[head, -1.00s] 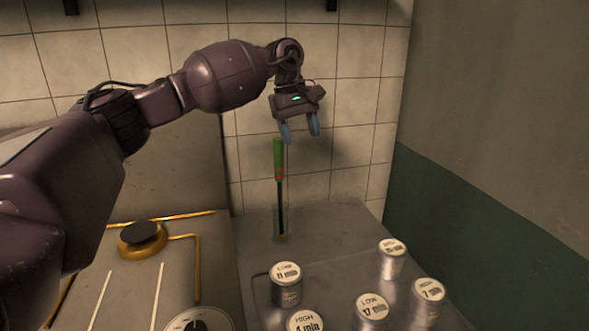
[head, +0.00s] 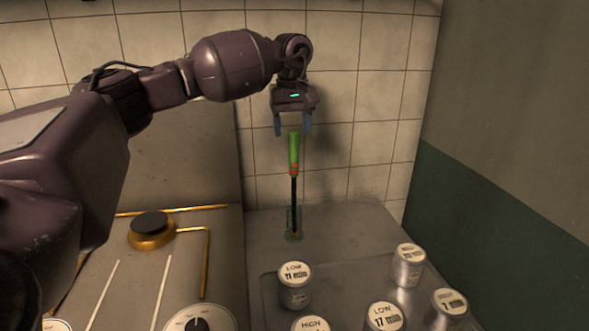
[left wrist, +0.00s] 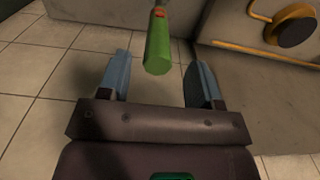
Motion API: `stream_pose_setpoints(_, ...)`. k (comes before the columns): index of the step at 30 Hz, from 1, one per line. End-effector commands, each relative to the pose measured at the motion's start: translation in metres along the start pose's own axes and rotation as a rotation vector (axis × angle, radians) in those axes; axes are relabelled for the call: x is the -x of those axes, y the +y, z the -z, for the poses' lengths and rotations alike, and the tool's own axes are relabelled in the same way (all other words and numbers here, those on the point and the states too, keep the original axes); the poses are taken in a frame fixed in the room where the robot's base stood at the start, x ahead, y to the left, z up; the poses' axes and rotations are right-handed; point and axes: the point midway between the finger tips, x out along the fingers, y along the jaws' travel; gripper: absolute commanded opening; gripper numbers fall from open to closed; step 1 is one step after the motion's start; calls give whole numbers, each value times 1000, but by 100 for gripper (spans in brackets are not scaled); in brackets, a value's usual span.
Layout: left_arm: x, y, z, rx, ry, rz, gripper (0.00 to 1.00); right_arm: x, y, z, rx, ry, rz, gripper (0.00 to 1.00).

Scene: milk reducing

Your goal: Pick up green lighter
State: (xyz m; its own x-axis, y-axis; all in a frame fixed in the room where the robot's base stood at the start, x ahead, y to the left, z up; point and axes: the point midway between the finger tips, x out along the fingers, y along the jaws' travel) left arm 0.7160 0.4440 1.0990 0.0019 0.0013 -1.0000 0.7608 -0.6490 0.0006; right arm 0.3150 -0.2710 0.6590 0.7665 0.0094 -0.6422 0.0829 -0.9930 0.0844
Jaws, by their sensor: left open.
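The green lighter (head: 293,152) stands upright with its green handle on top and its dark shaft down in a small clear glass holder (head: 294,226) on the counter. My left gripper (head: 293,130) points down just above the lighter, open, with its blue fingertips on either side of the handle's top end. In the left wrist view, the green handle (left wrist: 159,55) shows between the two open fingers (left wrist: 163,72), and I see no contact with either. My right gripper is in neither view.
Several metal cans with labelled lids, one marked LOW (head: 295,288), stand on a tray (head: 325,275) in front right of the lighter. A stove with a burner (head: 151,228) and a knob (head: 197,322) is to the left. A tiled wall (head: 350,110) rises behind.

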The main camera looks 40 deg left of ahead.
Motion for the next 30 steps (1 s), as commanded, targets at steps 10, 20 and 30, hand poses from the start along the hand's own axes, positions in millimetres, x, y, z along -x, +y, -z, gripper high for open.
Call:
stream_pose_setpoints(10,-39,2,-5,0,-3,1,59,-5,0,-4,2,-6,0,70)
stream_pose_setpoints(20,-38,2,-5,0,-2,0,45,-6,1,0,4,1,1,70)
stream_pose_setpoints(30,-38,2,-5,0,-2,0,5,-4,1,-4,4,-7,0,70)
